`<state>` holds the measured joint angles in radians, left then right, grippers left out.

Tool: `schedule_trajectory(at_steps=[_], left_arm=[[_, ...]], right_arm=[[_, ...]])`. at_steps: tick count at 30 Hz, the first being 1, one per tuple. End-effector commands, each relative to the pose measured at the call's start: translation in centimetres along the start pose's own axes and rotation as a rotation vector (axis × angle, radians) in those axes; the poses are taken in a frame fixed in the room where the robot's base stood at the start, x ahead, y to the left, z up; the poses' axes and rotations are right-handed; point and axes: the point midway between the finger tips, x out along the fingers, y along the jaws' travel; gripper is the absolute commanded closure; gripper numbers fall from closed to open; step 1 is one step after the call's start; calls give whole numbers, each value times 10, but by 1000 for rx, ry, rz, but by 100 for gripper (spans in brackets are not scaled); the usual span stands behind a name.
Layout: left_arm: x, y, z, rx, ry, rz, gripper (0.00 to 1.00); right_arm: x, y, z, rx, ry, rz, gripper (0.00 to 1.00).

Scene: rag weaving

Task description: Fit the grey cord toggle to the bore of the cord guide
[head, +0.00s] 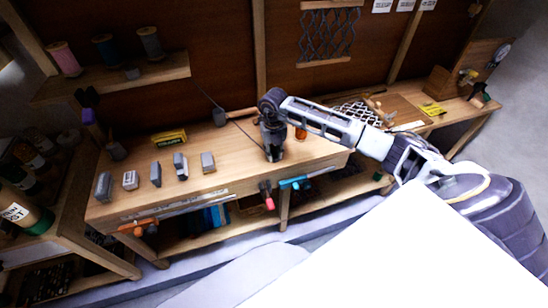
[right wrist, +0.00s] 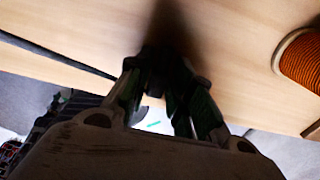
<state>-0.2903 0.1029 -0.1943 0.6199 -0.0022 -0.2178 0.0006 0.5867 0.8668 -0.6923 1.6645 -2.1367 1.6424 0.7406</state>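My right gripper (head: 272,150) points down low over the right half of the workbench, close to its top. In the right wrist view its fingertips (right wrist: 165,75) come together around a small dark piece in deep shadow. A thin black cord (head: 248,134) runs to the fingers from the back left; it also shows in the right wrist view (right wrist: 55,58). The piece appears to be the cord toggle, but its grey is lost in shade. Several grey blocks stand in a row, including one (head: 207,161) at the right end; I cannot make out which has a bore. My left gripper is out of view.
An orange spool (right wrist: 301,60) is right of the fingers. The bench top (head: 235,170) is bare between blocks and gripper.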

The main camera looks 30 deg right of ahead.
Motion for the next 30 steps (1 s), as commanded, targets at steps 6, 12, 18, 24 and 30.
schedule_trajectory(at_steps=[6, 12, 18, 24, 30], left_arm=[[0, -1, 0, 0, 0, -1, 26], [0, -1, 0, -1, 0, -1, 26], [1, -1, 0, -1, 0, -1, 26], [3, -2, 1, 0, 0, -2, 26], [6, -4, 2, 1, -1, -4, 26]], right_arm=[[0, 0, 0, 0, 0, 0, 98], [0, 0, 0, 0, 0, 0, 98], [-8, 0, 1, 0, -2, 1, 98], [-29, 0, 1, 0, -3, 0, 98], [-59, 0, 1, 0, -4, 0, 98]])
